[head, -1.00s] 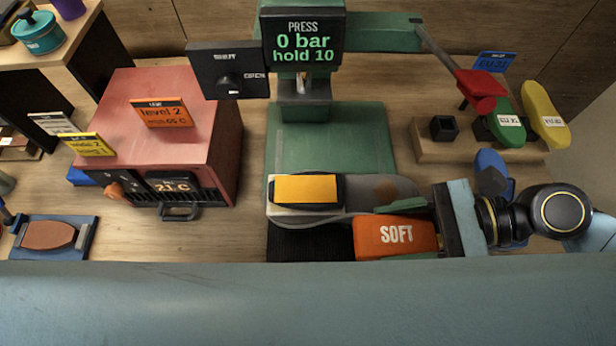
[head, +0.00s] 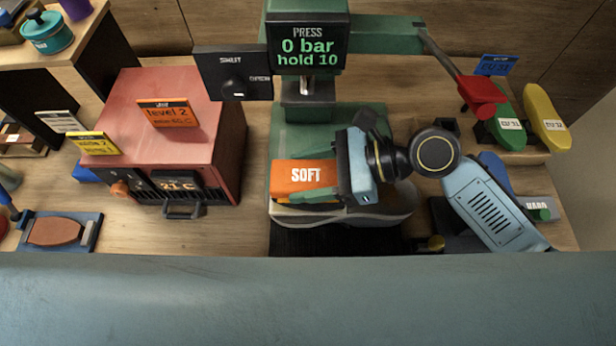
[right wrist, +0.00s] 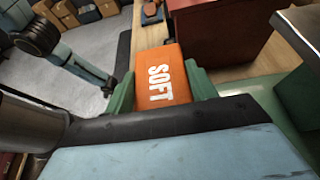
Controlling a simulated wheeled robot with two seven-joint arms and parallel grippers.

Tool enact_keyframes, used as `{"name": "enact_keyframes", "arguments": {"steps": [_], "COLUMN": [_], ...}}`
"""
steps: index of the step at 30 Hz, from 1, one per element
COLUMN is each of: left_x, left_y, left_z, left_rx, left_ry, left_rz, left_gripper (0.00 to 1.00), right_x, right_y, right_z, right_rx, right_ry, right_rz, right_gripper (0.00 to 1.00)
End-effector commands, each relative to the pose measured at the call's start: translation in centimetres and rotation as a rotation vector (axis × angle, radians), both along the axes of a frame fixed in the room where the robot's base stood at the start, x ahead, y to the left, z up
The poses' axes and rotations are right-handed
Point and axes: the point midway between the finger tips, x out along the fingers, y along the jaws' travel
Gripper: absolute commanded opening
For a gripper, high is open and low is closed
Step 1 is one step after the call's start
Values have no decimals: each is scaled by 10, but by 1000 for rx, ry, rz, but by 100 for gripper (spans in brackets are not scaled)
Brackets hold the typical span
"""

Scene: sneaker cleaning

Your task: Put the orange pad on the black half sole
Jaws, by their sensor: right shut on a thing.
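My right gripper (head: 312,186) is shut on the orange pad (head: 292,174) marked SOFT. In the right wrist view the pad (right wrist: 158,72) sits between the two green fingers. I cannot tell whether the pad touches what is below. My left gripper does not show clearly in either view.
The green press (head: 372,122) stands behind the pad, its display reading 0 bar. A red heater box (head: 170,110) is to the left.

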Motion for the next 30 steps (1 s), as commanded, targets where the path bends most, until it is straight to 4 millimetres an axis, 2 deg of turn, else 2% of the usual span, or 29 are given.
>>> {"name": "enact_keyframes", "arguments": {"steps": [1, 4, 15, 16, 20, 30], "left_x": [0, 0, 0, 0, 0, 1], "left_y": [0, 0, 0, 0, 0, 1], "left_z": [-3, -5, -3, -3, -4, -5], "left_rx": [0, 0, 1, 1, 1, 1], "left_ry": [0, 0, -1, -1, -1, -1], "left_rz": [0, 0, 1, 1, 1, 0], "left_gripper": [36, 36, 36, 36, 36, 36], "right_x": [-1, -1, 0, 0, 0, 0], "right_y": [0, 0, -1, -1, -1, -1], "right_z": [-10, -22, -26, -26, -26, -23], "right_rx": [0, 0, 0, 0, 0, 0], "right_ry": [5, 3, 2, 1, 0, 0], "right_rz": [-2, -1, -1, 0, 0, -1], "right_gripper": [31, 31, 31, 59, 76, 78]}}
